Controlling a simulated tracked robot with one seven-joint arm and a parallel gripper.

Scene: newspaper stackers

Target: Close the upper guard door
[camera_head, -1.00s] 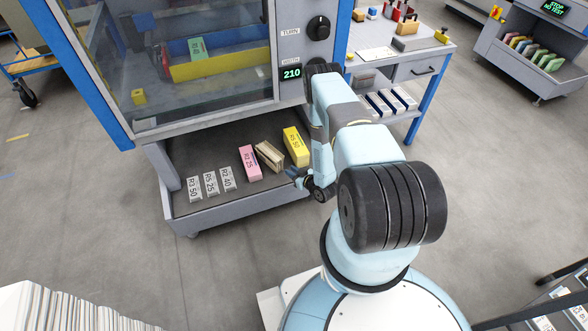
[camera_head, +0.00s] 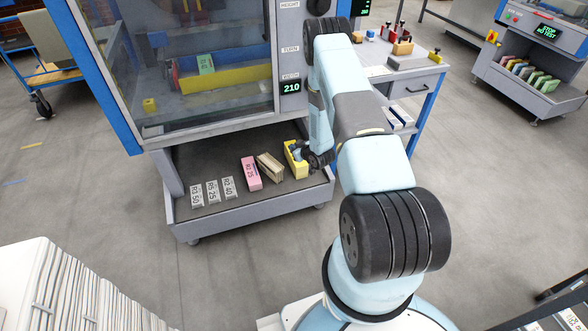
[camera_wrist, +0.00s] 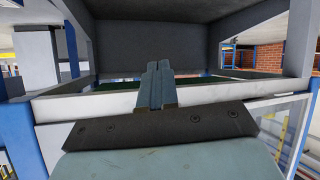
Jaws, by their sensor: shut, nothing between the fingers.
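In the head view, a clear guard panel (camera_head: 215,105) in a grey frame covers the front of the blue and grey stacker (camera_head: 115,85). I cannot tell whether it is the upper guard door; the machine's top is cut off. My gripper (camera_head: 297,152) appears low, overlapping the yellow block in the picture. In the wrist view, my gripper (camera_wrist: 159,68) is shut and empty, its fingers pointing toward a grey framed opening. A pale grey bar (camera_wrist: 205,92) crosses behind the fingers. A clear pane (camera_wrist: 285,115) shows at lower right. No contact is visible.
A low grey tray (camera_head: 245,215) under the machine holds a yellow block (camera_head: 298,170), a pink block (camera_head: 251,173), a beige block (camera_head: 270,167) and several small labelled blocks. A workbench (camera_head: 405,72) stands to the right. Paper stacks (camera_head: 65,290) stand at front left. Floor between is clear.

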